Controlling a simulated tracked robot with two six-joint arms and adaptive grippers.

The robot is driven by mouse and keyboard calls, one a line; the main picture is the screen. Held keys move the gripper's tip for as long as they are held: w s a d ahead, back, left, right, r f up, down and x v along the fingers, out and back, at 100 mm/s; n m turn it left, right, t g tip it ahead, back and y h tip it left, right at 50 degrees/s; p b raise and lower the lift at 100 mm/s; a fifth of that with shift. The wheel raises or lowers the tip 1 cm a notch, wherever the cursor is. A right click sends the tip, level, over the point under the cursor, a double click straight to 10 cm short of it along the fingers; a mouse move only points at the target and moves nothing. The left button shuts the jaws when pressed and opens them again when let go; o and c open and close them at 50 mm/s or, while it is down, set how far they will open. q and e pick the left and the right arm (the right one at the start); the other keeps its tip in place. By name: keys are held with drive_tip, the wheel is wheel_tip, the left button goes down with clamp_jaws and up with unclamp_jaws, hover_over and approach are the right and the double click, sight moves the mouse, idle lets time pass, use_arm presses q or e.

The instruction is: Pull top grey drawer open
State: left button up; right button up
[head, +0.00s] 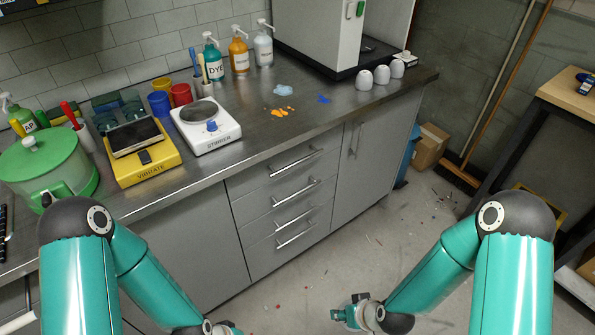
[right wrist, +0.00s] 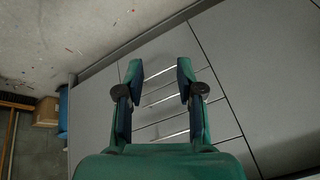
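The grey drawer unit has several stacked drawers with silver bar handles, all shut. The top grey drawer (head: 260,173) has its handle (head: 297,162) just below the counter edge. My right gripper (head: 345,313) is low over the floor in the head view, in front of the drawers and apart from them. In the right wrist view its two fingers (right wrist: 158,75) are spread and empty, with the handles visible beyond them. The top handle (right wrist: 175,136) shows low in that view, partly hidden by the gripper. My left gripper (head: 225,329) is cut off by the bottom edge.
The counter (head: 330,115) holds a white stirrer (head: 215,135), a yellow vibrating plate (head: 145,165), a green pot (head: 45,165) and dye bottles. A cardboard box (head: 430,147) and a blue bin (head: 408,155) stand right of the cabinet.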

drive_tip(key=w+a+f+n+t+b, duration=0.2)
drive_tip(key=w+n+t+b, duration=0.35)
drive_tip(key=w, duration=0.55)
drive_tip(key=n+t+y+b, duration=0.1)
drive_tip(key=n+t+b, duration=0.9)
drive_tip(key=n+b, duration=0.3)
approach(298, 162)
use_arm(q)
wheel_tip(298, 162, down, 20)
drive_tip(key=shift+f+p, duration=0.2)
drive_tip(key=shift+p, duration=0.1)
use_arm(e)
drive_tip(key=shift+m, duration=0.25)
drive_tip(key=x, duration=1)
drive_tip(key=shift+w+f, duration=0.15)
drive_tip(key=shift+f, duration=0.2)
use_arm(q)
drive_tip(key=shift+s, duration=0.1)
use_arm(e)
clamp_jaws()
